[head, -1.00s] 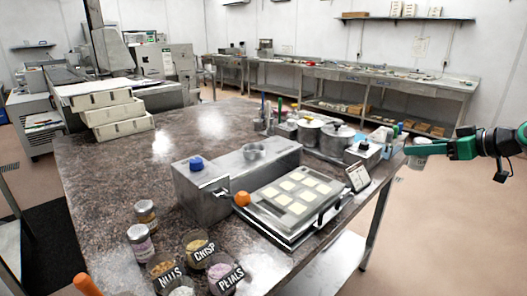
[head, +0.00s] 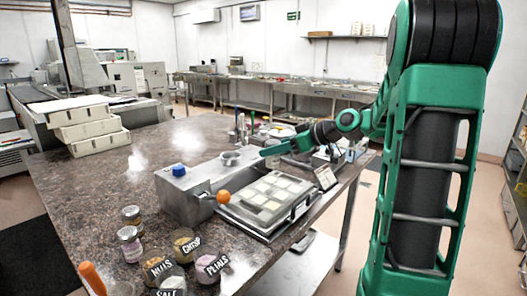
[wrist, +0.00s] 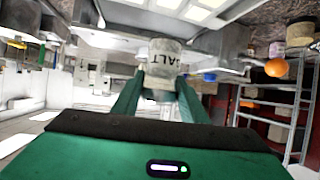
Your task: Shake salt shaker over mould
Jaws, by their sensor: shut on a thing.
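My gripper (wrist: 160,88) is shut on the salt shaker (wrist: 165,62), a pale jar with dark letters reading "ALT", upside down in the wrist view. The mould (head: 240,203), a grey tray with pale squares, lies on the worktop in the head view. Part of it shows at the top edge of the wrist view (wrist: 181,9). In the head view my gripper (head: 268,153) is just behind the mould, near the steel machine (head: 190,195). I cannot make out the shaker clearly there.
The steel machine has a blue knob (head: 179,170) and an orange ball (head: 223,197) close to the mould. Labelled jars stand at the front, including nuts (head: 157,268) and petals (head: 211,265). White boxes (head: 95,135) are stacked at back left. The worktop's left middle is clear.

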